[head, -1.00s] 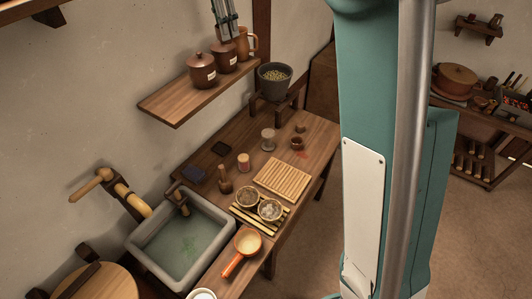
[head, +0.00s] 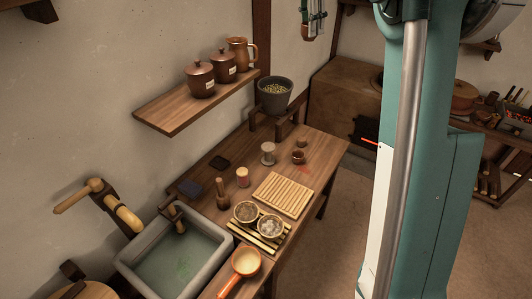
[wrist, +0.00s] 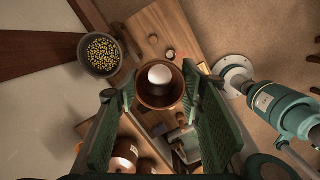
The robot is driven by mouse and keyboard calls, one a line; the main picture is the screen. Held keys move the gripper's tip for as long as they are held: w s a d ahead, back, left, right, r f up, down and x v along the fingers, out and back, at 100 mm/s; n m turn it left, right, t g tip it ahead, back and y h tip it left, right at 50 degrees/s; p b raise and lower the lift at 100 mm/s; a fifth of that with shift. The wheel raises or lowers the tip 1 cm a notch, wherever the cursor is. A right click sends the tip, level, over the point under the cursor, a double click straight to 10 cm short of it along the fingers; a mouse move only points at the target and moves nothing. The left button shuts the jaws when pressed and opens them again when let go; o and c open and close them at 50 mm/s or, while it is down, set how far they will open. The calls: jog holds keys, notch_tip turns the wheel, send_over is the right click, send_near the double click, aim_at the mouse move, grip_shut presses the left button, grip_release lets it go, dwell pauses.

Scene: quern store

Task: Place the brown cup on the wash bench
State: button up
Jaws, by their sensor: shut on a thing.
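The brown cup (wrist: 160,103) sits between the two green finger pads of my gripper (wrist: 160,86) in the wrist view, seen from above. A round white thing shows within its rim; I cannot tell what it is. My gripper is shut on the cup. The wash bench (head: 322,150) is the wooden bench with the stone sink (head: 222,262), below and apart from the gripper.
A shelf (head: 165,115) holds lidded jars (head: 200,80) and a mug (head: 238,53). A grey bowl of grains (head: 275,93) stands at the bench's back. A small brown pot (head: 298,157), slatted board (head: 283,194), two bowls and an orange-handled pan (head: 245,262) crowd the bench.

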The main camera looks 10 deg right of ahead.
jog(key=s+d+b, duration=0.2)
jog(key=d+b, duration=0.1)
jog(key=d, duration=1.1)
notch_tip(320, 180, down, 48)
jog(key=shift+s+m, duration=0.15)
jog(key=shift+m, duration=0.15)
jog(key=shift+f+b, duration=0.3)
jog(key=shift+f, duration=2.7)
jog(key=shift+f+b, duration=0.35)
jog(key=shift+f, duration=1.5)
jog(key=shift+f, duration=0.2)
jog(key=o, duration=0.9)
